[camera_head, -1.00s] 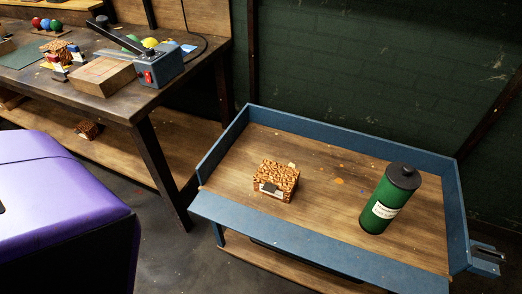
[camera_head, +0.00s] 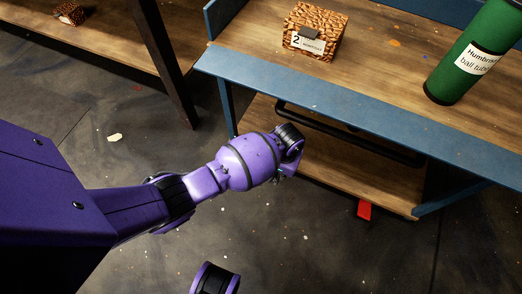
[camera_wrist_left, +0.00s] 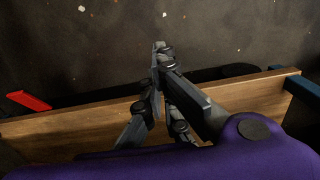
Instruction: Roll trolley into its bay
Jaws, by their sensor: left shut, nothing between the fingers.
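The trolley has a blue frame (camera_head: 330,98) and wooden shelves. A black bar handle (camera_head: 350,136) hangs under the front edge of its top shelf. Its lower wooden shelf (camera_head: 375,185) shows below, with a red tab (camera_head: 364,210) at its underside. My left arm reaches in from the left in the head view, its wrist in front of the lower shelf's left part; the fingers there are mostly hidden. In the left wrist view my left gripper (camera_wrist_left: 160,48) is shut and empty, over the shelf edge (camera_wrist_left: 75,122) and floor. My right gripper is not seen.
A workbench with a dark leg (camera_head: 165,65) is at the left. Dark floor (camera_head: 300,245) lies open in front of the trolley.

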